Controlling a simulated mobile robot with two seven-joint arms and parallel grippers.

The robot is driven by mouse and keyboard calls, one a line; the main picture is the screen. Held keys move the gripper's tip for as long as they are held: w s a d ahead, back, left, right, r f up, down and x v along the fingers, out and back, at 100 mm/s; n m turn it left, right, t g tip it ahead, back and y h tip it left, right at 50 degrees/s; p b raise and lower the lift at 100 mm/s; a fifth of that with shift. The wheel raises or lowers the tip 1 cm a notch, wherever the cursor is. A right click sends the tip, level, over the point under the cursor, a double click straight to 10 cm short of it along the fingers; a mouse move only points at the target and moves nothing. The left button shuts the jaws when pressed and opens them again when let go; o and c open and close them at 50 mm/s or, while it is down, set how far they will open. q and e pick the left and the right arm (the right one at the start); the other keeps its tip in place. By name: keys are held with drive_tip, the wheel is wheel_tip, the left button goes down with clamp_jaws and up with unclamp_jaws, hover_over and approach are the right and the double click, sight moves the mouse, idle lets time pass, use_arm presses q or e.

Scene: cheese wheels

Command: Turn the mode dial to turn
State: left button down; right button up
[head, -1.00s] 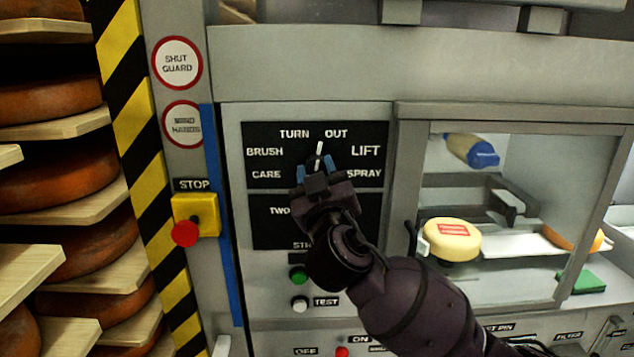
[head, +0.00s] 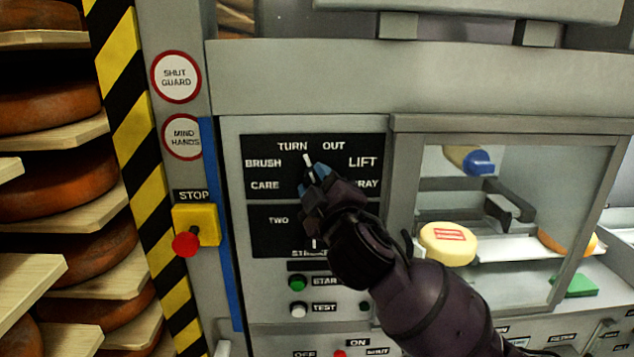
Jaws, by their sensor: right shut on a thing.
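The mode dial (head: 308,160) sits on a black panel (head: 262,209) with the labels TURN, OUT, BRUSH, LIFT, CARE and SPRAY around it. Its white pointer leans up and slightly left, toward the TURN label (head: 292,147). My right gripper (head: 314,177) is shut on the dial, with its blue fingertips on either side of it. The gripper hides most of the dial body and part of the SPRAY label. My left gripper is not in view.
A yellow stop box with a red button (head: 186,244) is at the left, beside a striped post (head: 128,120). Green (head: 298,283) and white (head: 299,310) buttons sit below the panel. A window (head: 510,160) at the right shows a pale cheese wheel (head: 447,243). Cheese shelves stand far left.

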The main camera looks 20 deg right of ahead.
idle(0.3)
drive_tip(key=o, duration=0.9)
drive_tip(key=b+v, duration=0.2)
drive_tip(key=v, duration=0.8)
drive_tip(key=shift+s, duration=0.45)
